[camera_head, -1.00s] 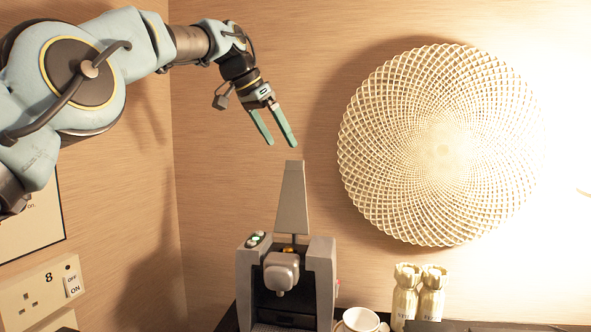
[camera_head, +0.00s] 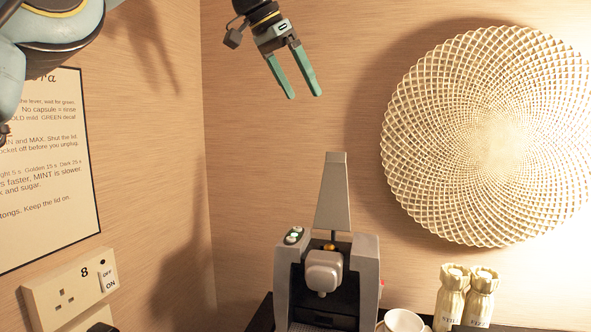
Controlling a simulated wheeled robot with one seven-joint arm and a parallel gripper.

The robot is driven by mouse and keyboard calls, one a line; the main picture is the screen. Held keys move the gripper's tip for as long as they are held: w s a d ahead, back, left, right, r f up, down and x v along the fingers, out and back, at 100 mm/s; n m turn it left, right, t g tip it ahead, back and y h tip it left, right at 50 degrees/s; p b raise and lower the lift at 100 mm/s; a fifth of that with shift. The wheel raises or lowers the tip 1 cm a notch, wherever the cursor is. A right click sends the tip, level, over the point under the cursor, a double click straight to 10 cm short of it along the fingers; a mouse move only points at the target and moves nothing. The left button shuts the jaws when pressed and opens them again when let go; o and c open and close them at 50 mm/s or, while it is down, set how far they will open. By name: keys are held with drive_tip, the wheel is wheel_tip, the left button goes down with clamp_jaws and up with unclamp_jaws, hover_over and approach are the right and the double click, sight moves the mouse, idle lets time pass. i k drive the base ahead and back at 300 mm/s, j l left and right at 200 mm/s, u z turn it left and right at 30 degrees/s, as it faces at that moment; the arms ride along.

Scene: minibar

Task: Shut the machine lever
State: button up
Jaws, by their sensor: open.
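The grey coffee machine (camera_head: 366,265) stands on the dark counter at the bottom centre. Its lever (camera_head: 333,195) is a flat grey tapering plate that stands upright above the machine body. A small gold-coloured piece shows at the foot of the lever, above the spout block (camera_head: 323,271). Green-lit buttons (camera_head: 294,235) are on the left top of the body. My gripper (camera_head: 304,95) points down, open and empty, with two green fingers. In the picture it is above and a little left of the lever's top, with a gap between them.
A white cup (camera_head: 403,321) and two gold-wrapped packets (camera_head: 465,292) stand right of the machine. A round woven wall decoration (camera_head: 490,140) hangs at right. A sign (camera_head: 50,170) and a socket plate (camera_head: 70,289) are on the left wall.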

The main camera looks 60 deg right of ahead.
sight(332, 212)
drive_tip(key=k, duration=1)
